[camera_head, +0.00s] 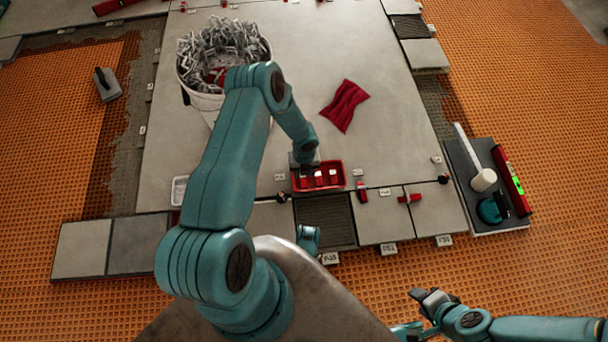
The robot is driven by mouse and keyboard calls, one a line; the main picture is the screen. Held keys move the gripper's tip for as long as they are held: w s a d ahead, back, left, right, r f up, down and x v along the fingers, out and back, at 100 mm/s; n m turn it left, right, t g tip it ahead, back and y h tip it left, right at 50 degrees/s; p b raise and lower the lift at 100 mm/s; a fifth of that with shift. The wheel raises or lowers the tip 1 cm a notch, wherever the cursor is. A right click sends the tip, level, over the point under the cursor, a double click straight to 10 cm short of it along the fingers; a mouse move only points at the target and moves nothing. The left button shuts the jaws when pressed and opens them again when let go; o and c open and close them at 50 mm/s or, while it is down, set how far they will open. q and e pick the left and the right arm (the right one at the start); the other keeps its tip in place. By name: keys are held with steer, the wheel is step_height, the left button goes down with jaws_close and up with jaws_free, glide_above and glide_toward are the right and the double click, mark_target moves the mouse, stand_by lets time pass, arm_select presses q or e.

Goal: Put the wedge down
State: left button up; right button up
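A red tray (343,183) lies on the large grey tiles and holds a few red wedges (320,178). My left gripper (304,163) is at the tray's left back edge, low over it. Its fingers are largely hidden behind its own wrist, so I cannot tell whether they are open or hold a wedge. More red wedges sit at the tile joints to the right, one of them at the front tiles (409,198). My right gripper (428,297) is at the lower right over the orange mat, away from the wedges; its finger gap is unclear.
A white bucket (203,100) full of grey clips stands at the back left. A red cloth (344,105) lies on the tiles.

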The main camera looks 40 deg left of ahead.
arm_select(q)
steer(key=s+d+r+n+h, duration=0.1)
steer(key=s+d+r+n, duration=0.3)
steer(key=d+n, duration=0.3)
steer(key=s+d+r+n+t+h, duration=0.1)
steer(key=s+d+r+n, duration=0.3)
steer(key=n, duration=0.8)
steer(key=s+d+r+n+h+p, duration=0.1)
steer(key=s+d+r+n, duration=0.2)
steer(key=d+r+n, duration=0.4)
steer(key=d+n, duration=0.2)
steer(key=d, duration=0.2)
steer(key=shift+s+d+r+h, duration=0.35)
steer(key=shift+s+h, duration=0.05)
arm_select(e)
steer(key=shift+s+a+r+g, duration=0.15)
steer(key=shift+s+r+g, duration=0.15)
steer(key=shift+s+r, duration=0.45)
arm_select(q)
steer(key=shift+r, duration=0.15)
arm_select(e)
steer(key=shift+w+r, duration=0.15)
steer(key=shift+r, duration=0.05)
